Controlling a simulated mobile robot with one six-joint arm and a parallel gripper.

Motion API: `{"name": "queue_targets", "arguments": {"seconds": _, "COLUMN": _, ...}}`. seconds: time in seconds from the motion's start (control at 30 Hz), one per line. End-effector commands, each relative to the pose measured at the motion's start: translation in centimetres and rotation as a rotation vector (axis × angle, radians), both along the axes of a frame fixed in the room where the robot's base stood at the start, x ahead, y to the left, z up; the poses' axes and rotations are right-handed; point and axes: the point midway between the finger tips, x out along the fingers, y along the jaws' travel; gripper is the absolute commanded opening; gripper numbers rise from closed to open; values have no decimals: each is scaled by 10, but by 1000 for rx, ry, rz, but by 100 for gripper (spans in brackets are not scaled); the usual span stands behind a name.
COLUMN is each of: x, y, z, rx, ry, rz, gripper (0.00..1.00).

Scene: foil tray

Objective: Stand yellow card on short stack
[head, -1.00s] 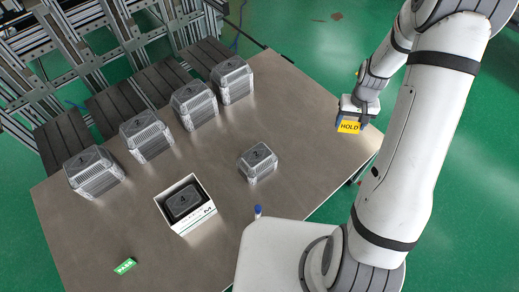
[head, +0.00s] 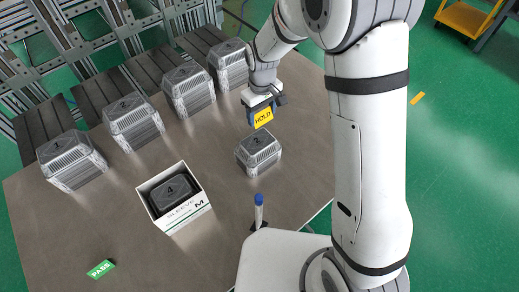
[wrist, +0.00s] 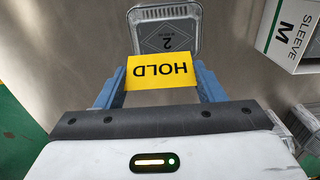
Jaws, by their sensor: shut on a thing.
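The yellow HOLD card (head: 263,117) is held upright in my gripper (head: 261,107). In the wrist view the card (wrist: 163,70) spans between the two blue fingers of my gripper (wrist: 162,80), its lettering upside down. The short stack (head: 258,154) of foil trays, with a dark lid marked 2, stands alone on the table. My gripper is just behind it in the head view, with the card apart from it. In the wrist view the short stack (wrist: 166,30) shows beyond the card, which hides part of its near edge.
Several taller tray stacks stand along the back: one at the left (head: 72,162) and one near my gripper (head: 227,65). A white sleeve box (head: 188,213) holds a tray marked 4. A green PASS card (head: 101,270) lies front left.

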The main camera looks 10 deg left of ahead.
Motion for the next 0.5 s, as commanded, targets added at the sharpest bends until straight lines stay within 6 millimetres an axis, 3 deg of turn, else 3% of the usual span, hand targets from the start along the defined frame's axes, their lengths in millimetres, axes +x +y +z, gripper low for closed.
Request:
{"name": "queue_targets", "arguments": {"seconds": 0.13, "x": -6, "y": 12, "z": -14, "rx": -1, "ry": 2, "rz": 37, "gripper": 42}}
{"name": "queue_targets", "arguments": {"seconds": 0.33, "x": -7, "y": 12, "z": -50, "rx": -3, "ry": 4, "rz": 37, "gripper": 42}}
{"name": "queue_targets", "arguments": {"seconds": 0.5, "x": -6, "y": 12, "z": -66, "rx": -1, "ry": 2, "rz": 36, "gripper": 42}}
